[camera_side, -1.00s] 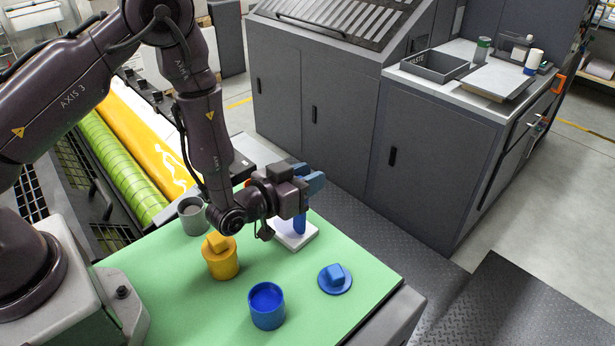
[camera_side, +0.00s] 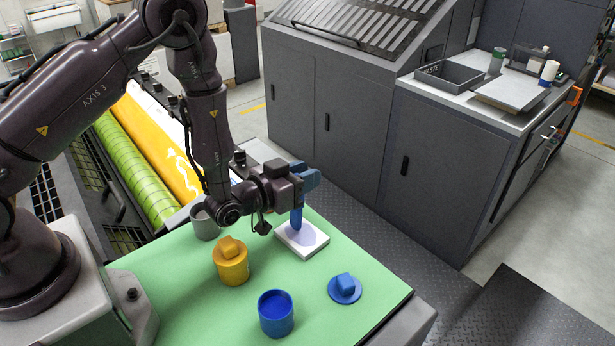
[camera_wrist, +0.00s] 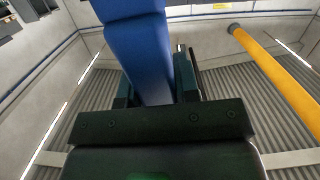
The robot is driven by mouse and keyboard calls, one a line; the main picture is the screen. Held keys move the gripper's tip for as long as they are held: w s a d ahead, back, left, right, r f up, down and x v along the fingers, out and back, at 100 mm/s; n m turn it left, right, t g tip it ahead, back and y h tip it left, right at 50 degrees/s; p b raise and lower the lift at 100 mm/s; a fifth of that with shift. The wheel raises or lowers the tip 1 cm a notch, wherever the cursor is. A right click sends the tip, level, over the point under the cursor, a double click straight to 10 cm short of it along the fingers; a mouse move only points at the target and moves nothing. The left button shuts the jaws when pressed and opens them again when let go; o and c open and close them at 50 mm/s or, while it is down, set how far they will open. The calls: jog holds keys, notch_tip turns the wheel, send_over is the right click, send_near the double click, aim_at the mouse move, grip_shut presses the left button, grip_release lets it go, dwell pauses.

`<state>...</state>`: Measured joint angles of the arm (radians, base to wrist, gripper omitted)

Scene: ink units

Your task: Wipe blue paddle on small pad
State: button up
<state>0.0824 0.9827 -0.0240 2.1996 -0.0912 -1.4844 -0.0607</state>
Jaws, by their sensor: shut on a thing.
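My gripper (camera_side: 296,184) is shut on the blue paddle (camera_side: 296,217); in the wrist view the paddle (camera_wrist: 141,50) stands between the jaws. In the side view the paddle hangs down over the small white pad (camera_side: 316,247), its lower end at the pad's surface. I cannot tell whether it touches. A pale blue-violet patch shows on the pad around the paddle's lower end. An open blue pot (camera_side: 276,314) with blue ink inside stands at the front of the green mat. Its blue lid (camera_side: 345,288) lies on the mat to the right.
A closed yellow pot (camera_side: 231,264) stands left of the pad. A grey cup (camera_side: 204,223) stands behind it, close to my arm. The green mat (camera_side: 190,300) is bare at front left. Grey cabinets stand beyond the table, with a waste tray (camera_side: 449,75) on top.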

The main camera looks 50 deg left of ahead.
notch_tip(320, 180, up, 6)
jog(key=a, duration=0.1)
jog(key=shift+a, duration=0.2)
dwell(0.4)
jog(key=shift+a, duration=0.1)
dwell(0.3)
